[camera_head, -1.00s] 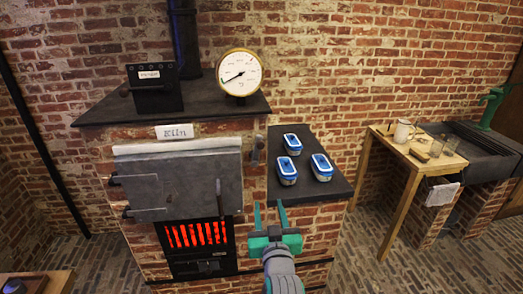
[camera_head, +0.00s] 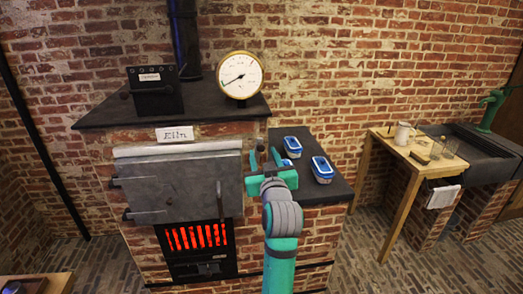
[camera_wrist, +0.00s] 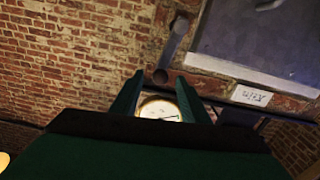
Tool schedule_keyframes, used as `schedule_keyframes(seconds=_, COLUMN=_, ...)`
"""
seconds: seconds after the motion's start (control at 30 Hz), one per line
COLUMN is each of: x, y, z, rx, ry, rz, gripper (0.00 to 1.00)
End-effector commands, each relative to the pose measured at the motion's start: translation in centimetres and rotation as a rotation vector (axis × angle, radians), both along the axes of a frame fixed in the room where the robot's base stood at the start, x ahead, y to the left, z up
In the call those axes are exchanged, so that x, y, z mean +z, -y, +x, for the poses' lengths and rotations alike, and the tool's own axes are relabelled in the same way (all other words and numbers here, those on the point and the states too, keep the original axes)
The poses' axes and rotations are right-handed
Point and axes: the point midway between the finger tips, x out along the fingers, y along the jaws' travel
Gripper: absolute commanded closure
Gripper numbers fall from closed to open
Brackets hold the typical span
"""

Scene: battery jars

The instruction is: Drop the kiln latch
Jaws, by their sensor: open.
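The kiln door (camera_head: 188,188) is a grey metal plate on the brick front, below the "Kiln" label (camera_head: 174,134). The kiln latch (camera_wrist: 172,48) is a grey bar on the brick strip beside the door, with a round dark knob at one end. In the head view it stands roughly upright and is partly covered by my gripper (camera_head: 264,156). My gripper is open and empty, with its two fingers pointing at the latch. In the wrist view the latch's knob end shows just beyond the gap between the fingertips (camera_wrist: 159,80); contact cannot be told.
A dark side counter (camera_head: 335,183) right of the kiln holds blue-lidded boxes (camera_head: 322,169), partly behind my gripper. A round gauge (camera_head: 240,75) and a black control box (camera_head: 154,92) stand on the kiln top. Red bars glow below the door. A wooden table (camera_head: 420,152) stands farther right.

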Motion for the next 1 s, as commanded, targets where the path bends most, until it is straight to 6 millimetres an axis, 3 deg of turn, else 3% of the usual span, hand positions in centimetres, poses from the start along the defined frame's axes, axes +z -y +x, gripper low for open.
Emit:
schedule_keyframes(seconds=0.1, x=0.0, y=-0.5, z=1.8, rx=0.002, ry=-0.001, rz=0.000, gripper=0.59)
schedule_keyframes(seconds=0.3, x=0.0, y=-0.8, z=3.7, rx=0.001, ry=-0.001, rz=0.000, gripper=0.59)
schedule_keyframes(seconds=0.67, x=0.0, y=-0.7, z=4.1, rx=-0.002, ry=0.000, rz=0.000, gripper=0.59)
schedule_keyframes(seconds=0.83, x=0.0, y=-0.8, z=4.1, rx=-0.001, ry=0.000, rz=0.000, gripper=0.97)
schedule_keyframes(seconds=1.0, x=0.0, y=-0.8, z=4.1, rx=-0.001, ry=0.000, rz=-0.002, gripper=1.00)
